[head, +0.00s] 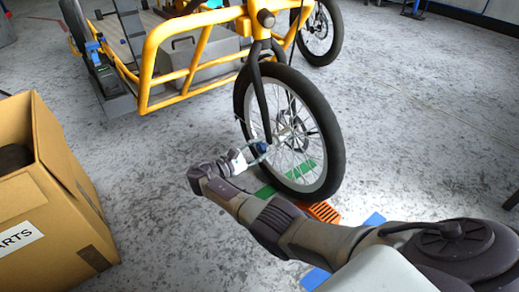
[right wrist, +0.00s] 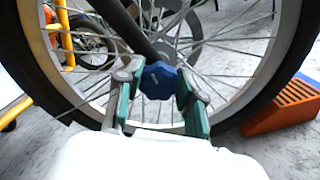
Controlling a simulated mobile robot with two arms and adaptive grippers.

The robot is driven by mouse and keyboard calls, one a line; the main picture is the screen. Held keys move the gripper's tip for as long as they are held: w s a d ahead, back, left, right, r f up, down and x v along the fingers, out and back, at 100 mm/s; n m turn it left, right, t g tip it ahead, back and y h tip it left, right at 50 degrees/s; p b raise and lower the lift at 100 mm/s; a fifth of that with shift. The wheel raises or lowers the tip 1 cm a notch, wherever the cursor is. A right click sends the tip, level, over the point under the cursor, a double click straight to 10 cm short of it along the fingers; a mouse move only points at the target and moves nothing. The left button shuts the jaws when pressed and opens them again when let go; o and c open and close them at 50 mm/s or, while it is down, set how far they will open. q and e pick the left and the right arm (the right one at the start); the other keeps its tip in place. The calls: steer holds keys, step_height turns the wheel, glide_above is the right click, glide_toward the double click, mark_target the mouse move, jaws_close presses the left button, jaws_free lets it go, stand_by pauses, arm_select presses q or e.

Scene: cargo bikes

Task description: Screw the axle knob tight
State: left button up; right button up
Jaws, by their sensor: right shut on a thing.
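The blue axle knob (right wrist: 160,83) sits at the lower end of the black fork, at the wheel's hub, in the right wrist view. It also shows small in the head view (head: 261,148). My right gripper (right wrist: 157,92) has its green-padded fingers on both sides of the knob and is shut on it. In the head view my right gripper (head: 255,153) reaches the hub from the left of the wheel. The front wheel (head: 325,125) stands upright in the fork (head: 262,95). My left gripper is not in view.
The yellow cargo bike frame (head: 150,60) stands behind the wheel. An orange ribbed block (head: 323,212) is by the tyre's foot, with green and blue pieces on the floor near it. An open cardboard box (head: 50,205) stands at the left.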

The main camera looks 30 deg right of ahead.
stand_by(0.4)
steer(key=o, duration=1.2)
steer(key=shift+c, duration=0.2)
steer(key=s+a, duration=0.1)
steer(key=a, duration=1.1)
